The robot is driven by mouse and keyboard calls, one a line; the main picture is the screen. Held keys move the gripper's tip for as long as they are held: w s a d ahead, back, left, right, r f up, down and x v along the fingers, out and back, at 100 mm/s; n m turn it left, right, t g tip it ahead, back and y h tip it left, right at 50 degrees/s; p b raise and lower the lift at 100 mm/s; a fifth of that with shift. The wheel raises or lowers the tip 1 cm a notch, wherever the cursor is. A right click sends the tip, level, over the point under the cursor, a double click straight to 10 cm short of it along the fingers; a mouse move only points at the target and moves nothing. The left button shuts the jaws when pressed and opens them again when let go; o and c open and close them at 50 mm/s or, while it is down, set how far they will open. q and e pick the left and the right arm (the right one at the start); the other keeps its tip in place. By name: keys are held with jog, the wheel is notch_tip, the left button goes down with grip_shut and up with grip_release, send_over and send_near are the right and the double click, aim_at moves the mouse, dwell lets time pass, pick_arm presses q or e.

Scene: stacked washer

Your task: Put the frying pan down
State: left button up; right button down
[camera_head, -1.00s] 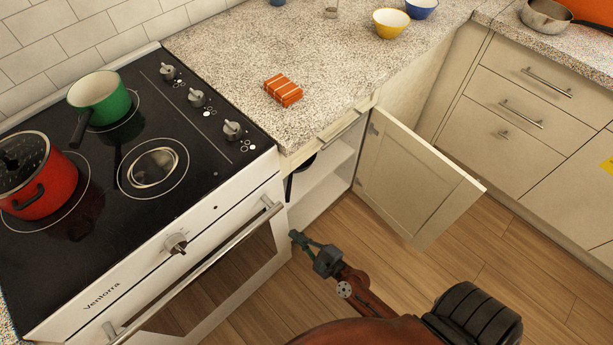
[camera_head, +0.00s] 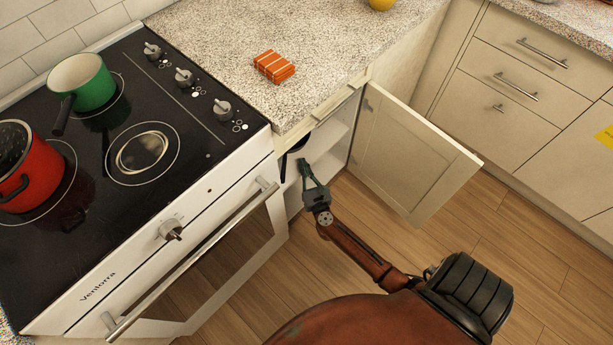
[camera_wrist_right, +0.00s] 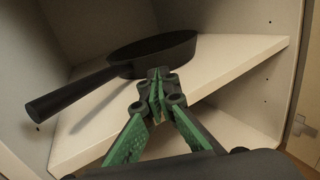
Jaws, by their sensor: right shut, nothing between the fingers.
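The black frying pan (camera_wrist_right: 150,57) rests on a white shelf (camera_wrist_right: 215,72) inside the open cabinet in the right wrist view. Its handle (camera_wrist_right: 75,94) points to the left and sticks out past the shelf's front edge. In the head view only a dark bit of the pan (camera_head: 297,145) shows under the counter. My right gripper (camera_wrist_right: 160,78) is shut and empty, just in front of the pan. I cannot tell whether its tips touch the pan's near side. In the head view the right gripper (camera_head: 305,165) is at the cabinet opening. My left gripper is not in view.
The cabinet door (camera_head: 410,160) stands open to the right. The stove (camera_head: 150,180) is on the left, with a red pot (camera_head: 35,175) and a green pan (camera_head: 88,85) on top. An orange-striped packet (camera_head: 273,67) lies on the counter. The floor in front is clear.

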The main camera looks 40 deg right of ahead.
aim_at(297, 150)
jog(key=x, duration=0.3)
jog(key=shift+w+d+f+b, duration=0.1)
jog(key=shift+w+d+b, duration=0.05)
jog(key=shift+w+b, duration=0.25)
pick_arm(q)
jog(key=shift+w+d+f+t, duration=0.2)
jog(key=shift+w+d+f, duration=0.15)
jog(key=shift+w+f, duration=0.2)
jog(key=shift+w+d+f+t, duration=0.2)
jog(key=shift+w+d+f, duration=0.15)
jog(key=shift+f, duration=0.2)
pick_arm(e)
jog(key=shift+w+d, duration=0.2)
jog(key=shift+w, duration=0.1)
jog(key=shift+x, duration=1.6)
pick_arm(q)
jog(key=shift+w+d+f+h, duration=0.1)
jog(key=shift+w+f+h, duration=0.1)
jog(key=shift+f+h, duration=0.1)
pick_arm(e)
jog(key=shift+s+a, duration=0.15)
